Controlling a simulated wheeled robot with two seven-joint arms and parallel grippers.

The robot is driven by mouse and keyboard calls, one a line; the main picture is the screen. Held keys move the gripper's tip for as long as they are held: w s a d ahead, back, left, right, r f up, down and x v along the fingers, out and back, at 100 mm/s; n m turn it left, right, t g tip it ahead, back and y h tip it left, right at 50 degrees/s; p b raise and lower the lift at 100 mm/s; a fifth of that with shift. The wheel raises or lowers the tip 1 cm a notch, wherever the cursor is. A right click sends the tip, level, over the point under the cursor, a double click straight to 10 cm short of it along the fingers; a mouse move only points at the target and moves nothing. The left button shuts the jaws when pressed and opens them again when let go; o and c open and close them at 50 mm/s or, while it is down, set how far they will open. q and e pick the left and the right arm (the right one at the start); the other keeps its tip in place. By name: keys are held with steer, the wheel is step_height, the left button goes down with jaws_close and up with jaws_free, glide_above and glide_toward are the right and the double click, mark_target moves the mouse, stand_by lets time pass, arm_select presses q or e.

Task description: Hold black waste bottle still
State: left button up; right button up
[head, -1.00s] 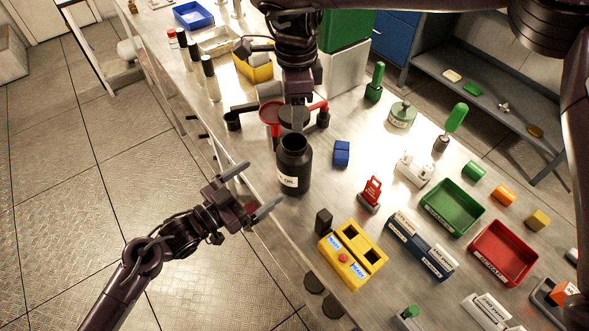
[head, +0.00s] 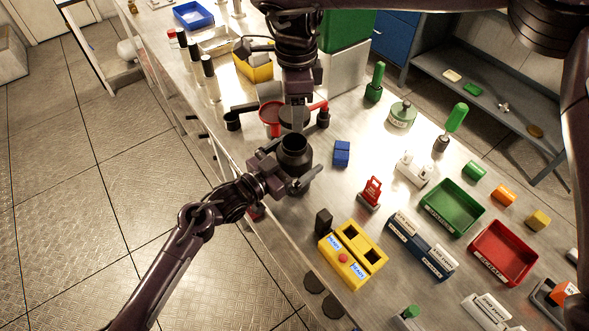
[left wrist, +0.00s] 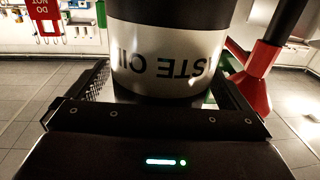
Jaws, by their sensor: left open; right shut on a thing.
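The black waste bottle (head: 295,144) is upright near the table's front edge, its round dark mouth facing up. In the left wrist view the bottle (left wrist: 172,62) stands close ahead, with a white label whose "WASTE OIL" lettering appears upside down. My left gripper (head: 297,165) is open at the bottle's side, its fingers around the lower body; whether they touch it is unclear. My right gripper (head: 297,128) comes down from above, shut, with its fingertips at the bottle's rim. The exact grip there is partly hidden.
A red funnel (head: 270,112) stands just behind the bottle. A blue block (head: 341,152) is to the right. A yellow box (head: 353,251) with a red button sits in front, with a small black block beside it. Green (head: 476,222) and red trays lie further right.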

arm_select(q)
steer(key=c, duration=1.4)
steer(key=shift+c, duration=0.2)
arm_select(e)
glide_above(295, 142)
steer(key=shift+f, duration=2.5)
steer(key=shift+f, duration=0.85)
steer(key=shift+f, duration=0.55)
